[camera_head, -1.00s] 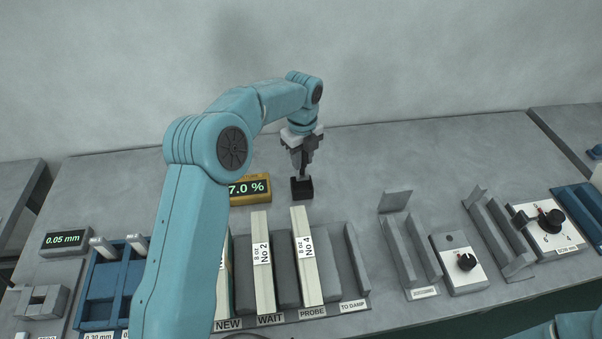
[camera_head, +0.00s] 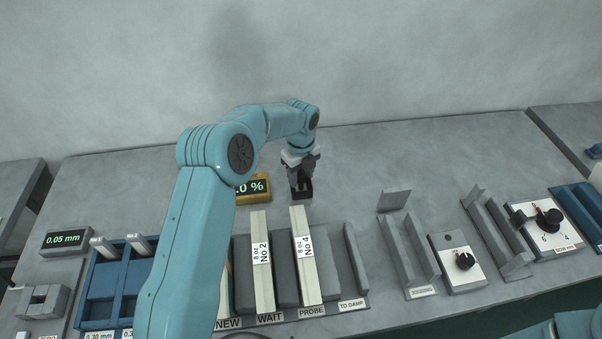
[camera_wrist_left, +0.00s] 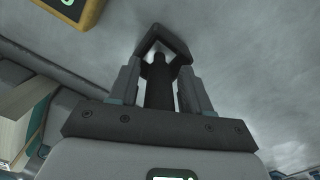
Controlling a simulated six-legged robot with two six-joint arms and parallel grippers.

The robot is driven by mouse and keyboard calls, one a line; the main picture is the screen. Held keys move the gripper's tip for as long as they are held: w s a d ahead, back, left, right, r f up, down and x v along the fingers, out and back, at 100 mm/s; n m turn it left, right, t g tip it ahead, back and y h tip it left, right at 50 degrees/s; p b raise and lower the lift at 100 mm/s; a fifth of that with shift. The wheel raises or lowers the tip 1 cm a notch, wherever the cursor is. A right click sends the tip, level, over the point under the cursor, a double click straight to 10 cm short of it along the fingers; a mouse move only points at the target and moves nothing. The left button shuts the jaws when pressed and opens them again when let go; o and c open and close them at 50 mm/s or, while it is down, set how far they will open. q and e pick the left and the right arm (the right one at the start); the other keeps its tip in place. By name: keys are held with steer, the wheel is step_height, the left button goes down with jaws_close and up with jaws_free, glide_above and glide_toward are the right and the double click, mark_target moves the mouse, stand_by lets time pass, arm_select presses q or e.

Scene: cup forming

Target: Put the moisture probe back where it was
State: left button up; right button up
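The moisture probe (camera_wrist_left: 158,85) is a dark, upright stick between the fingers of my left gripper (camera_head: 301,184). The fingers lie against both sides of it in the left wrist view. A small black square holder (camera_head: 303,194) stands on the table directly below the gripper. Its rim also shows in the left wrist view (camera_wrist_left: 177,42), around or just under the probe's tip. I cannot tell how deep the tip is in it. The yellow moisture meter (camera_head: 250,196) sits to the left, its display partly hidden by my left arm. My right gripper is out of view.
A rack with labelled slots holds paper stacks, No 2 (camera_head: 262,265) and No 4 (camera_head: 306,260), in front of the holder. The table behind the holder is clear.

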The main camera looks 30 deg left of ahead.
arm_select(q)
steer(key=shift+r, duration=0.1)
step_height(320, 180, up, 12)
steer(key=shift+r, duration=0.2)
stand_by(0.4)
stand_by(0.4)
